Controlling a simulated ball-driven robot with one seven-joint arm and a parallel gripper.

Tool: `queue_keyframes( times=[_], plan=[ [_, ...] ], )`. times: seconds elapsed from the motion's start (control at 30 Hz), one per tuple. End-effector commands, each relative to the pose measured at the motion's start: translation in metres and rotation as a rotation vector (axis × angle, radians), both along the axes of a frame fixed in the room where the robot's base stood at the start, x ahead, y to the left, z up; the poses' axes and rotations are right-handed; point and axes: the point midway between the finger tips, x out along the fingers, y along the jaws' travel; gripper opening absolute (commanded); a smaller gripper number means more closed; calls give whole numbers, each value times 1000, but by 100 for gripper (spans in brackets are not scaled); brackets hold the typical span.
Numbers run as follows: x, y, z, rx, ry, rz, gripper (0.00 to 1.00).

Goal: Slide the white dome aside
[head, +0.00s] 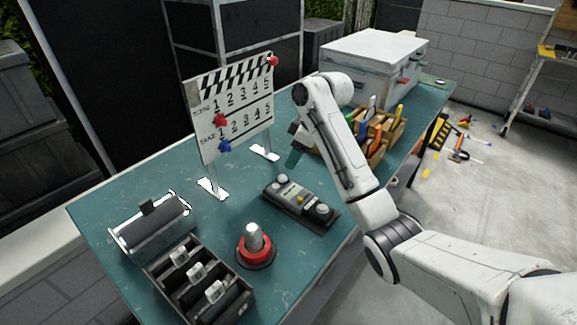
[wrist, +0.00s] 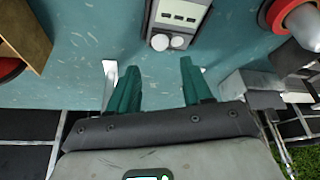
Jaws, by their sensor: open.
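A pale, dome-topped post (head: 253,236) stands upright in a red ring (head: 256,254) on a dark round base near the table's front edge. It shows at the upper right of the wrist view (wrist: 305,25). A grey control box (head: 300,200) on a dark plate has pale rounded knobs; two pale discs at its end show in the wrist view (wrist: 169,42). I cannot tell for certain which is the white dome. My gripper (head: 294,155), with green fingers, is open and empty above the table, behind the control box; its fingers spread apart in the wrist view (wrist: 160,72).
A clapperboard (head: 232,108) with red and blue magnets stands behind, on white feet. A wooden tool organiser (head: 386,140) and a white case (head: 370,62) are to the right. A black rack (head: 200,280) and a metal tray (head: 150,220) are at left.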

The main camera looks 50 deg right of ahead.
Motion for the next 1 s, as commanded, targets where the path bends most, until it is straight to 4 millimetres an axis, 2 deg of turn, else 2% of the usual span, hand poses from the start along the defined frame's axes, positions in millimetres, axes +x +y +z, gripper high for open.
queue_keyframes(
  times=[0.1, 0.3, 0.9, 1.0],
  plan=[
    [-6, -3, 17, -2, -2, 1, 50],
    [-12, -5, 31, 0, -1, 1, 50],
    [-12, -5, 32, 0, 0, 1, 50],
    [-12, -5, 38, 0, 0, 1, 50]
  ],
)
